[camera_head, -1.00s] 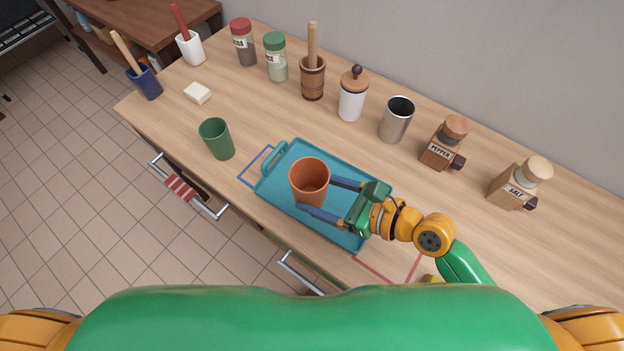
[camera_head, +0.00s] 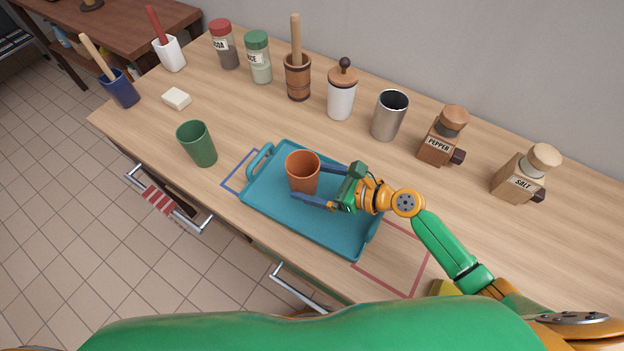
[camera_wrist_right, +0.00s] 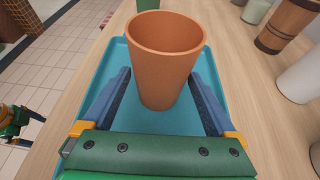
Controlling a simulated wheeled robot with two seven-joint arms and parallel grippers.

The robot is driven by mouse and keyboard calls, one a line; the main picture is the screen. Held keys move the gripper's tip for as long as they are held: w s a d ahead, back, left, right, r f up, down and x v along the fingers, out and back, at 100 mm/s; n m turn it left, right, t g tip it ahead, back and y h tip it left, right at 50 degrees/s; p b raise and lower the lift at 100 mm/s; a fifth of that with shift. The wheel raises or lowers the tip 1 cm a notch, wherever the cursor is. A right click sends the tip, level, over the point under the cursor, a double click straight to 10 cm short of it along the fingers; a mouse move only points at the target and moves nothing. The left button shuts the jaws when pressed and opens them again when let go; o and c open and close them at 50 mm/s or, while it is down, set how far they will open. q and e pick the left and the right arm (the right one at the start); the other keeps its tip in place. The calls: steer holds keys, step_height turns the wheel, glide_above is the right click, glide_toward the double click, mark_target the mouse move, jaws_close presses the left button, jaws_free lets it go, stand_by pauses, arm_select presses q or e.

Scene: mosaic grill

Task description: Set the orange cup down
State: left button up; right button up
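The orange cup (camera_head: 303,174) is upright over the left part of the teal tray (camera_head: 305,224). My right gripper (camera_head: 309,183) is shut on it, one finger on each side. The cup is at or very close to the tray floor; I cannot tell whether it touches. The right wrist view shows the cup (camera_wrist_right: 165,60) between the two blue fingers, over the tray (camera_wrist_right: 158,124). My left gripper (camera_wrist_right: 38,132) shows small at the left edge of that view, fingers apart and empty; it is not in the head view.
A green cup (camera_head: 197,144) stands left of the tray. Behind are a metal cup (camera_head: 389,116), a pepper mill (camera_head: 440,140), a salt mill (camera_head: 525,177) and several jars. Blue and red outlines mark the counter beside the tray. The tray's right part is clear.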

stand_by(0.3)
steer(key=v, duration=1.2)
steer(key=shift+r, duration=0.2)
